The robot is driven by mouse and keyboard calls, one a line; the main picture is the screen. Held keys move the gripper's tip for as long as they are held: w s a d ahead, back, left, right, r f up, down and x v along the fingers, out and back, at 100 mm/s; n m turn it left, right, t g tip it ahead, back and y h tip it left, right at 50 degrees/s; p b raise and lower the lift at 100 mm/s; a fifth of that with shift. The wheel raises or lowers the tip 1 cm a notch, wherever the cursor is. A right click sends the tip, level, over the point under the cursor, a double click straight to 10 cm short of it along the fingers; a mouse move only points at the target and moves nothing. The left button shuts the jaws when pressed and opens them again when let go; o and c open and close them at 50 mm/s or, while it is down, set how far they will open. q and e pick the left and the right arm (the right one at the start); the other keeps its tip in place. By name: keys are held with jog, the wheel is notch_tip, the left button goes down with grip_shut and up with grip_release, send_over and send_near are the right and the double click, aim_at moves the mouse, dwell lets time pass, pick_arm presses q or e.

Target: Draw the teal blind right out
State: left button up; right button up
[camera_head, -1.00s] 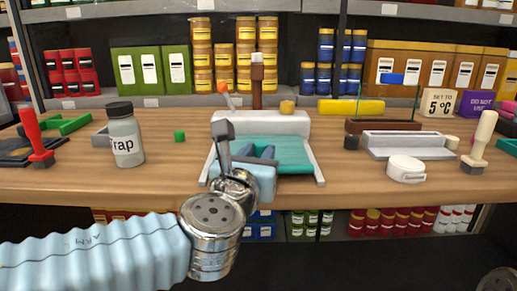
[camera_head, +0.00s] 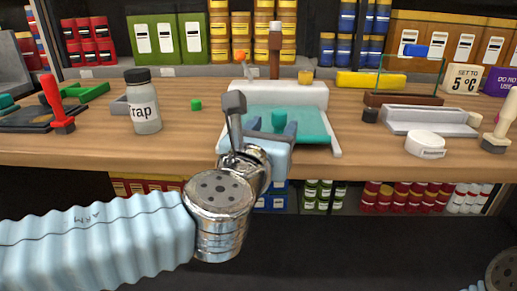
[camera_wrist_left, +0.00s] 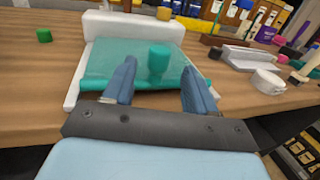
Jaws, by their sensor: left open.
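The teal blind (camera_head: 306,122) lies as a flat sheet coming out of a white housing (camera_head: 278,94) on the bench, between two white side rails. A teal knob (camera_head: 279,119) stands up from it; the knob also shows in the left wrist view (camera_wrist_left: 158,62). My left gripper (camera_head: 279,130) is at the front edge of the blind, pointing at the knob. In the left wrist view its two blue fingers (camera_wrist_left: 159,82) are apart, with the knob between and just beyond their tips, not gripped. My right gripper is not in view.
A white bottle with a dark cap (camera_head: 144,104) and a red-handled stamp (camera_head: 57,104) stand to the left. A small green cube (camera_head: 196,104) lies left of the housing. A round white tub (camera_head: 426,144) and a grey tray (camera_head: 425,122) are to the right.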

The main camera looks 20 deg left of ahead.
pick_arm(q)
jog(key=s, duration=1.1)
jog(key=shift+s+p, duration=0.25)
jog(key=shift+p, duration=0.05)
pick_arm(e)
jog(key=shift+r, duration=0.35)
pick_arm(q)
jog(key=shift+d, duration=0.1)
